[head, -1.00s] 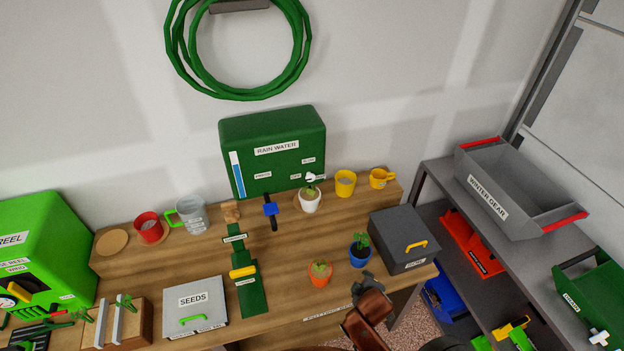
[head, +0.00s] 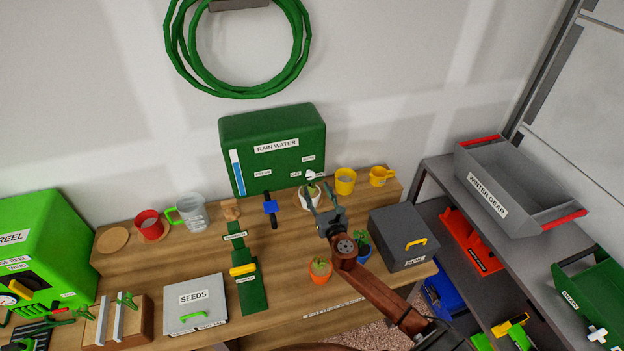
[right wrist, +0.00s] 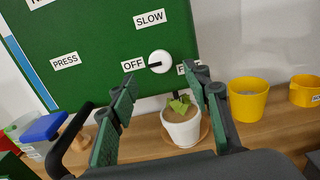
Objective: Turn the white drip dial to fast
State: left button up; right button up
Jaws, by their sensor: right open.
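The white drip dial (right wrist: 159,62) is on the front of the green rain water tank (head: 272,125). Its dark mark points left, toward the OFF label (right wrist: 133,65). The SLOW label (right wrist: 150,19) is above it; the label to its right is partly hidden by a finger. In the head view the dial (head: 310,175) shows small above a white plant pot. My right gripper (head: 323,196) is open and empty in front of the tank; in the right wrist view its fingers (right wrist: 158,80) stand apart, below and either side of the dial. My left gripper is not in view.
A white pot with a plant (right wrist: 182,125) stands just below the dial, between the fingers in the wrist view. Yellow cups (head: 345,182) stand to its right. An orange pot (head: 320,278), a blue pot (head: 362,252) and a grey box (head: 385,222) are nearer the front.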

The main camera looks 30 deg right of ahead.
aim_at(311, 177)
jog(key=x, duration=0.7)
jog(key=shift+c, duration=0.2)
jog(key=c, duration=1.1)
